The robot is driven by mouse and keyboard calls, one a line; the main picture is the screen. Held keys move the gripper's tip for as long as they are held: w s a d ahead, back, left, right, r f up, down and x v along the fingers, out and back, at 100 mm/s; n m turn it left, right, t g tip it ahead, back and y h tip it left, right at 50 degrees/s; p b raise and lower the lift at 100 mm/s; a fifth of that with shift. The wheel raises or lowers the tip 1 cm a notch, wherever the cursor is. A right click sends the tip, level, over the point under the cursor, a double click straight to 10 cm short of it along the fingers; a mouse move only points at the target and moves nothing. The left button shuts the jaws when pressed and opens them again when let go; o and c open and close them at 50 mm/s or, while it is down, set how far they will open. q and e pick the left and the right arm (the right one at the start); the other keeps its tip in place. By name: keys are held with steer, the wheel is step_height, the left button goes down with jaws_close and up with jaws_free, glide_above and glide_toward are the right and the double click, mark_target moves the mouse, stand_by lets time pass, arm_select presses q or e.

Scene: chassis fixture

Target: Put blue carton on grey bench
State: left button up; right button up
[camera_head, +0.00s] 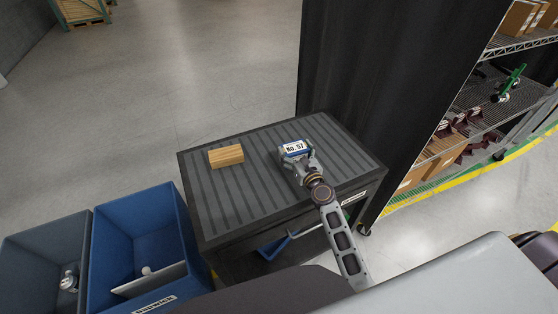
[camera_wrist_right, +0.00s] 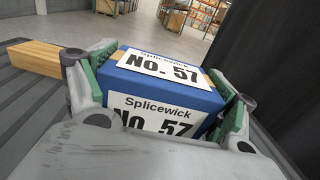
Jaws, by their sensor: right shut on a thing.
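The blue carton (camera_head: 295,148) has white labels reading "No. 57" and sits between the fingers of my right gripper (camera_head: 296,157). In the right wrist view the carton (camera_wrist_right: 185,84) is clasped on both sides by the green-padded fingers of the right gripper (camera_wrist_right: 160,92). The carton is over the right half of the grey bench (camera_head: 245,197), which has a dark ribbed top. I cannot tell whether its underside touches the bench; its lower part is hidden by the gripper. My left gripper is not in view.
A wooden block (camera_head: 226,156) lies on the bench, left of the carton. A blue bin (camera_head: 112,232) and a grey bin (camera_head: 35,250) stand at the lower left. A dark panel (camera_head: 385,90) and a stocked wire shelf (camera_head: 520,100) are on the right. The bench's middle is clear.

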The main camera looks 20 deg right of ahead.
steer(key=w+r+y, duration=0.1)
steer(key=w+r, duration=0.2)
steer(key=w, duration=0.2)
steer(key=shift+w+n+p, duration=0.25)
steer(key=shift+n+p, duration=0.15)
steer(key=shift+p, duration=0.05)
steer(key=shift+w, duration=0.1)
steer(key=shift+w+a, duration=0.15)
stand_by(0.6)
steer(key=shift+f, duration=0.35)
steer(key=shift+s+f+b, duration=0.2)
steer(key=shift+f+b, duration=1.45)
steer(key=shift+f, duration=1.25)
